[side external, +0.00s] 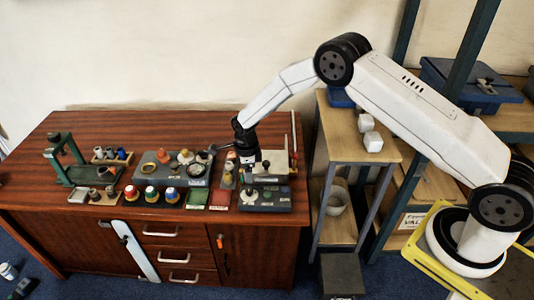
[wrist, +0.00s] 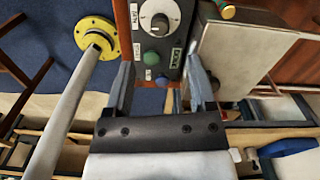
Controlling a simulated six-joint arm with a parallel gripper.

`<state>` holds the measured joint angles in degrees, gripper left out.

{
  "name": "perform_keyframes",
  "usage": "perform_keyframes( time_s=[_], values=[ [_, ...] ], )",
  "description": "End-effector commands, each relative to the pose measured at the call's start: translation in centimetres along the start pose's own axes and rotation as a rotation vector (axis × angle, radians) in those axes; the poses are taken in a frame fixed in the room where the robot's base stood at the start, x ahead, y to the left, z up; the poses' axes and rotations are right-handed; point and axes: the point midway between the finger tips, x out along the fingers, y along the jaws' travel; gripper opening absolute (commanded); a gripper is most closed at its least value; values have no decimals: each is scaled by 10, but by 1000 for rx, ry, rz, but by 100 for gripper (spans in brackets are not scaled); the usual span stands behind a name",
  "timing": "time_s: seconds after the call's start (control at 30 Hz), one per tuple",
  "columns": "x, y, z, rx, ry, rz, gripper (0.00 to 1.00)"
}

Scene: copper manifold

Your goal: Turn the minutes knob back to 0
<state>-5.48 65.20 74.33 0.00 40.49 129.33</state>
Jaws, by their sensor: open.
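The dark grey control panel (wrist: 172,55) shows at the top centre of the wrist view. On it is a round knob (wrist: 155,20) with a pale pointer on a white dial, near the top edge. A green button (wrist: 151,57) sits below it, beside white labels too small to read. My gripper (wrist: 160,82) is open and empty, its two fingers apart on either side of the panel's lower part. The knob lies beyond the fingertips in that view. In the side view my gripper (side external: 248,160) hangs over the right part of the bench, above the grey panel box (side external: 270,205).
The wooden bench (side external: 90,125) holds a grey tray of small parts (side external: 170,170) left of my gripper and a row of coloured knobs or caps (side external: 150,193) before it. A green press (side external: 62,155) stands far left. A wooden shelf stand (side external: 350,145) is close on the right.

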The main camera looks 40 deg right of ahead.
Motion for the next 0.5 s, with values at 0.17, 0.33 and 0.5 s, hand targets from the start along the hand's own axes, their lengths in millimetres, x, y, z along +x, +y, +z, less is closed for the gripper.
perform_keyframes(
  time_s=[0.17,0.33,0.5],
  values=[
    [1,0,0,0,0,0,71],
    [8,0,0,-1,1,1,71],
    [22,0,0,-1,0,0,71]
  ],
)
